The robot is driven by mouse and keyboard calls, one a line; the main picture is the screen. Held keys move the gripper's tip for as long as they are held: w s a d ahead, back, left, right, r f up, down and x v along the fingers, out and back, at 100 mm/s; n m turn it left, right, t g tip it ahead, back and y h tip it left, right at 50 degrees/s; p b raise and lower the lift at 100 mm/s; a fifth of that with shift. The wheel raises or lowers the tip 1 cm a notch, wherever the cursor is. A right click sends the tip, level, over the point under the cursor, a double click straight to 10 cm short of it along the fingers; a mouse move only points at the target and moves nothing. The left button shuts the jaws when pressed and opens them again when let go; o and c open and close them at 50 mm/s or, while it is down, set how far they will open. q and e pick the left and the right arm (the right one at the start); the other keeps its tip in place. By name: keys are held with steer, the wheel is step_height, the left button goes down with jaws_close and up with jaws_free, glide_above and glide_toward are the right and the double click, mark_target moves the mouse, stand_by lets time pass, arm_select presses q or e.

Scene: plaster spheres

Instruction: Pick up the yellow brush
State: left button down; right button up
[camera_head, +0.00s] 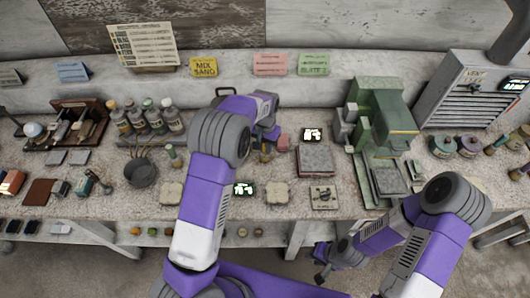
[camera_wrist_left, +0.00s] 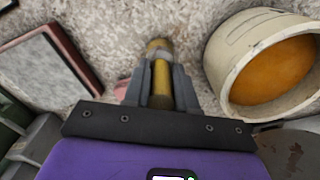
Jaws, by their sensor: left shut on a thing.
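The yellow brush (camera_wrist_left: 160,78) shows in the left wrist view as a yellow handle with a pale grey band near its far end. My left gripper (camera_wrist_left: 160,88) is shut on it, with a grey finger on each side. In the head view my left gripper (camera_head: 264,150) is over the middle of the workbench, and a small yellowish part shows below it. The rest of the brush is hidden there by my arm and gripper. My right gripper (camera_head: 322,264) is low in front of the bench, away from the brush; its opening is too small to tell.
A pale tub with orange contents (camera_wrist_left: 272,70) stands close right of my left gripper in the wrist view. A reddish-edged grey slab (camera_head: 315,161) lies to the right in the head view. Green machinery (camera_head: 380,115) stands beyond it. Several bottles (camera_head: 145,118) stand left.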

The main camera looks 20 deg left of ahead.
arm_select(q)
steer(key=shift+r, duration=0.1)
step_height(320, 180, up, 10)
steer(key=shift+f+p, duration=0.1)
steer(key=shift+p, duration=0.6)
stand_by(0.3)
